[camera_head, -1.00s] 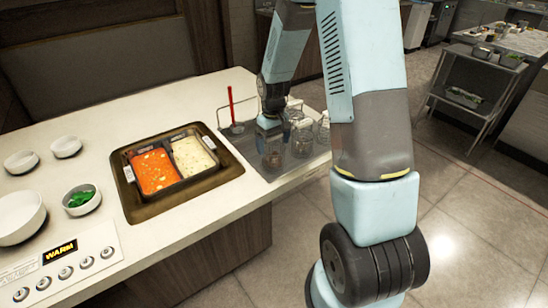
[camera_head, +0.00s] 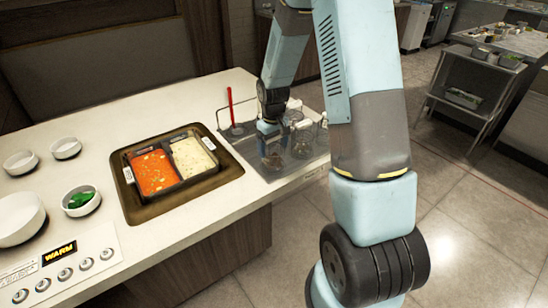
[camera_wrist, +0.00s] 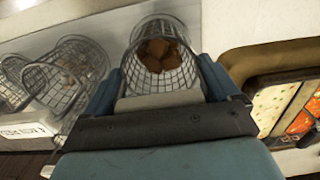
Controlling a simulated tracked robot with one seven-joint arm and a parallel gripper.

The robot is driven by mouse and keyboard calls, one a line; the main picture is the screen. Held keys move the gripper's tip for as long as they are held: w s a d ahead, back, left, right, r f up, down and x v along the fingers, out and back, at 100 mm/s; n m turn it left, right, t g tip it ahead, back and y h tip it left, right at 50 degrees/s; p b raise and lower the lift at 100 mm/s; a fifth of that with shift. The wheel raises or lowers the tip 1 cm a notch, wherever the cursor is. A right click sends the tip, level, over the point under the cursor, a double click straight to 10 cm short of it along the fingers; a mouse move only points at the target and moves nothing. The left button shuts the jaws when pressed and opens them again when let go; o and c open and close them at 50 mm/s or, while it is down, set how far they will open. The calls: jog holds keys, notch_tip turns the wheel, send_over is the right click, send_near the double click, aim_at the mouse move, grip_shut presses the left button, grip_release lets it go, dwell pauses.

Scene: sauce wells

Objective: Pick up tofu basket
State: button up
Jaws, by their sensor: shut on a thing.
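The tofu basket (camera_wrist: 158,62) is a round wire-mesh basket with brown chunks inside, at the top middle of the wrist view. My gripper (camera_wrist: 160,82) has one finger on each side of its near end and is shut on it. In the head view my gripper (camera_head: 268,128) points down over the grey tray, and the held basket (camera_head: 272,156) shows partly below it. I cannot tell whether the basket still touches the tray.
More wire baskets (camera_wrist: 68,75) stand left in the wrist view, close to my gripper. The grey tray (camera_head: 250,155) has a red-handled tool (camera_head: 231,103) at its back. A two-part pot (camera_head: 172,166) of red and white soup sits left. Bowls (camera_head: 81,201) stand farther left.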

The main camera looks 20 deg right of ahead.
jog(key=shift+r, duration=0.3)
jog(key=r, duration=0.3)
jog(key=shift+s+r, duration=0.25)
jog(key=shift+s, duration=0.05)
jog(key=s+r, duration=0.9)
jog(key=s, duration=0.4)
jog(key=shift+s, duration=0.2)
